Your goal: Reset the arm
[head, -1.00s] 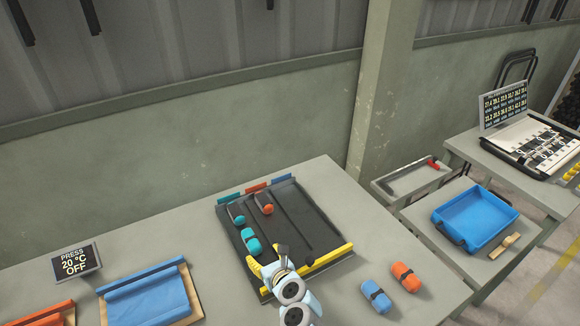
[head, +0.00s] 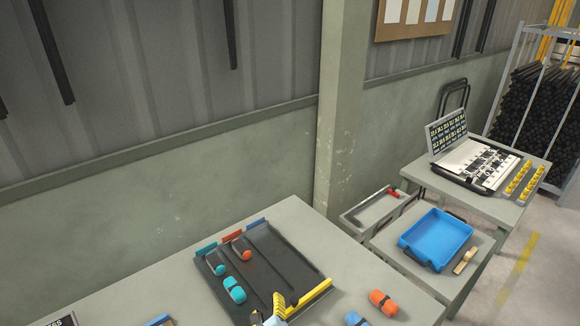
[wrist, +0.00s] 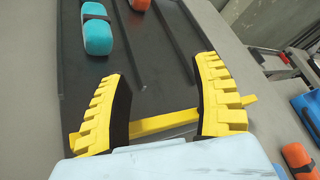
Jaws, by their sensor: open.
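My gripper (wrist: 163,105) is open and empty in the wrist view, its two yellow toothed fingers spread above the dark tray. It shows only partly at the bottom of the head view, over the tray's near end. The dark tray (head: 262,262) lies on the grey table, with a yellow bar (head: 310,298) along its near edge. The yellow bar (wrist: 165,122) also shows between and beyond my fingers.
A blue bin (head: 436,238) and a charted station (head: 485,163) stand further right.

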